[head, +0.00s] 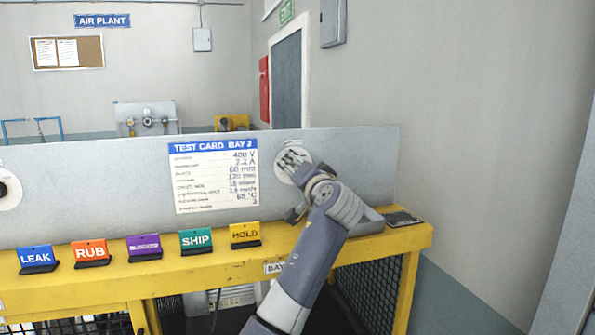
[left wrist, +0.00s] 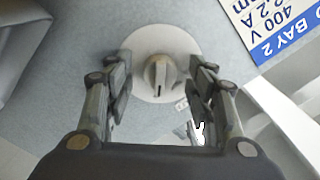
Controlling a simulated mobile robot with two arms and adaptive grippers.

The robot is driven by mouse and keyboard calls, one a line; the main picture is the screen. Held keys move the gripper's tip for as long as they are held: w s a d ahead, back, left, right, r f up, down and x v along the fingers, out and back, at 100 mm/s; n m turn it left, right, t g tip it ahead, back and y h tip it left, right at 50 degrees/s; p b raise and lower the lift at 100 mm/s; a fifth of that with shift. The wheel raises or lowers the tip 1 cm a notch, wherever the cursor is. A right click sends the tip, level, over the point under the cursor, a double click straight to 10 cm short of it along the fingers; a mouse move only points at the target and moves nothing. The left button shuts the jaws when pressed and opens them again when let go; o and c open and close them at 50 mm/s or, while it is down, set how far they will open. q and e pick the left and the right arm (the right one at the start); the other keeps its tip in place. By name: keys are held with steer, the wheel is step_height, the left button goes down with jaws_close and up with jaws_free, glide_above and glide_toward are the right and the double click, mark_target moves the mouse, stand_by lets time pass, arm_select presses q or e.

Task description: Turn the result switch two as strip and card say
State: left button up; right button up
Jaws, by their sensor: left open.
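The result switch (head: 282,166) is a pale round plate on the grey panel, largely hidden behind my left gripper (head: 300,172) in the head view. In the left wrist view its grey knob (left wrist: 158,76) stands in the middle of the plate, with a dark mark on it. My left gripper (left wrist: 161,66) is open, with one finger on each side of the knob and visible gaps to it. Whether the fingers reach past the knob's face is unclear. The test card (head: 215,178), headed "TEST CARD BAY 2", is on the panel left of the switch; its small print is blurred. My right gripper is not in view.
Another round dial (head: 10,190) is cut off at the left edge. A small dark plate (head: 402,218) lies at the bench's right end.

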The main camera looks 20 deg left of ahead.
arm_select(q)
steer(key=v, duration=1.2)
